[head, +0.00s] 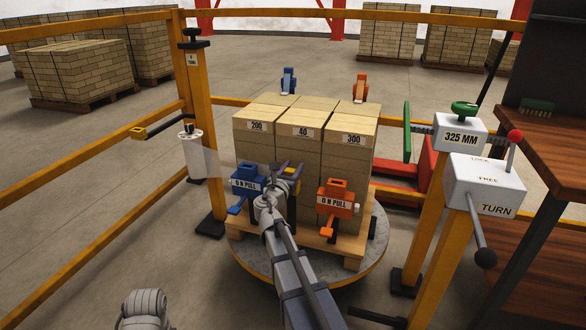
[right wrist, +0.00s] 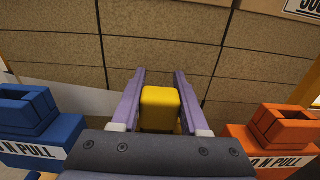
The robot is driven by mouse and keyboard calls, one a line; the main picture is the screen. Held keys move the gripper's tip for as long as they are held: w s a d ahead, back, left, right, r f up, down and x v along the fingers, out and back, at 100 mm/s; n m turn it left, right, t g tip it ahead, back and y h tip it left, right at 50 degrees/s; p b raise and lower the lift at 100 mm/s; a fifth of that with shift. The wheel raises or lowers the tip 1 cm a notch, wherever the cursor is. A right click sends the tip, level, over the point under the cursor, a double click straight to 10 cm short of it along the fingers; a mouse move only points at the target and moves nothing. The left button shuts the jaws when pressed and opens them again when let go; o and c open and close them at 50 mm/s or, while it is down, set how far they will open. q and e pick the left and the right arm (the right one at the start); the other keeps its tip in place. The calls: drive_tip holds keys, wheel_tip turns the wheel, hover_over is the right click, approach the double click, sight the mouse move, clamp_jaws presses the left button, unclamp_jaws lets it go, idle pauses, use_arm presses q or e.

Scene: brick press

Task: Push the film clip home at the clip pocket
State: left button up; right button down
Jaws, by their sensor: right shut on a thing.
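The yellow film clip (right wrist: 160,108) is between the two purple fingers of my right gripper (right wrist: 160,85), close to the face of the brick stack. In the head view my right gripper (head: 290,171) is at the front of the stack, between the blue and orange units, with a bit of yellow showing at its tips. Pale translucent film (head: 214,160) runs from the white roll (head: 190,156) towards the stack; a pale strip also shows at the left in the right wrist view (right wrist: 65,93). I cannot make out the clip pocket. My left gripper is not in view.
The brick stack (head: 258,148) stands on a pallet on a round turntable (head: 257,262). A blue unit (head: 247,185) and an orange unit (head: 337,198), both labelled PULL, flank my right gripper. Yellow rails, a 325 MM post (head: 460,137) and a lever box (head: 485,180) surround it.

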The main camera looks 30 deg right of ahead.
sight(289, 174)
drive_tip(key=shift+c, duration=1.7)
unclamp_jaws()
drive_tip(key=shift+s+a, duration=0.1)
drive_tip(key=v, duration=0.7)
drive_tip(key=shift+s+a, duration=0.2)
